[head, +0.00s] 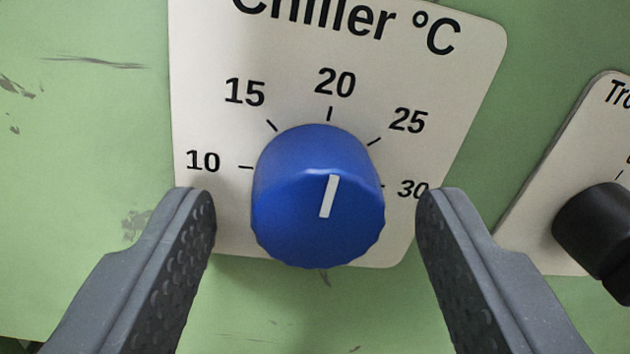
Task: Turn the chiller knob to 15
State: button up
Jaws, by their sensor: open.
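The blue chiller knob (290,215) sits in the middle of the head view on a cream plate (205,120) marked "Chiller °C". The scale around it reads 10, 15, 20, 25 and 30. The white pointer line (328,196) on the knob points up, close to the 20 mark. The 15 mark is up and left of the knob. My gripper (316,208) is open, with one finger to the left of the knob and one to the right. Gaps show between both fingers and the knob. The right finger covers part of the plate near 30.
A black knob (597,235) on a second cream plate (545,215) stands at the right edge, close to my right finger; its label is cut off. The green panel (80,130) behind is scuffed and otherwise clear on the left.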

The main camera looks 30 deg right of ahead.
jog(key=shift+w, duration=0.15)
jog(key=c, duration=1)
jog(key=shift+r+n+p, duration=0.1)
jog(key=shift+n+p, duration=0.2)
jog(key=shift+p, duration=0.35)
jog(key=n+p, duration=0.3)
jog(key=shift+d+p, duration=0.1)
jog(key=shift+p, duration=0.3)
jog(key=n+p, duration=0.2)
jog(key=n, duration=0.1)
jog(key=shift+n+p, duration=0.55)
jog(key=shift+n, duration=0.65)
